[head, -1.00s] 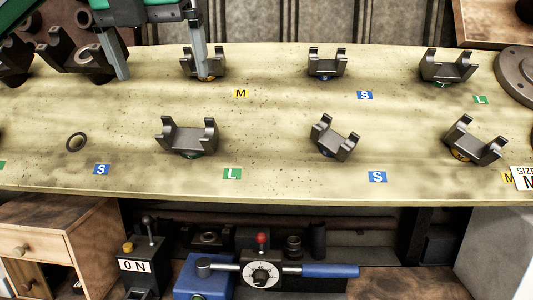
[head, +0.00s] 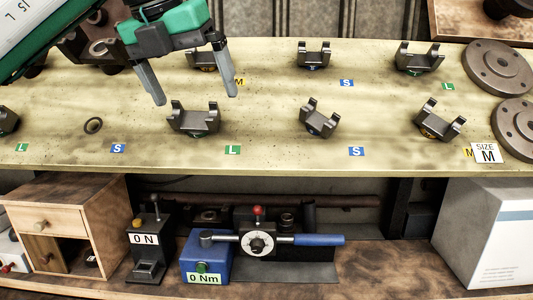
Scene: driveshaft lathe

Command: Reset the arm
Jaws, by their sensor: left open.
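My left arm comes in from the upper left in the head view. Its gripper (head: 194,98) is open and empty, with two grey fingers pointing down over the upper left part of the workbench (head: 270,120). The fingers hang between the back and front rows of dark yokes, above the front yoke (head: 193,122) with a green L label below it. Nothing is between the fingers. My right gripper is not in view.
More yokes stand along the bench, including a front middle one (head: 320,122) and a front right one (head: 438,122). Flanged discs (head: 497,67) lie at the right. Below are a blue torque tool (head: 208,262), a wooden cabinet (head: 65,215) and a grey box (head: 490,230).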

